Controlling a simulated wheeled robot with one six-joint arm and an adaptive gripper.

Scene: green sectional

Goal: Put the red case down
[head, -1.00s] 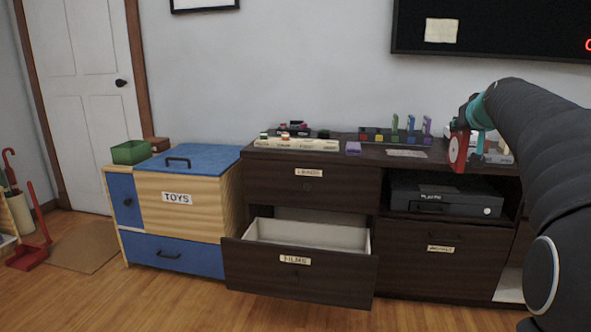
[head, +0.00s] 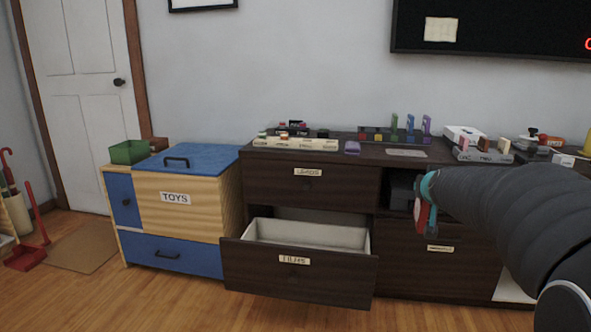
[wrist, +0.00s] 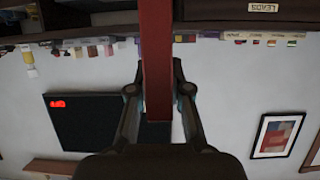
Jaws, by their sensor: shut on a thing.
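The red case (head: 421,215) is held upright at the end of my arm, in front of the dark cabinet and below the level of its top. My gripper (head: 428,196) is shut on it. In the wrist view the red case (wrist: 156,60) shows edge-on as a long red bar between the two fingers of my gripper (wrist: 158,88). In the head view my arm hides part of the case and the black box on the shelf behind it.
An open, pale-lined drawer (head: 300,285) juts from the dark cabinet, left of my gripper. The cabinet top (head: 375,153) holds several small items and a colored rack. A TOYS chest (head: 190,205) with a green bin (head: 128,151) stands left. Floor in front is clear.

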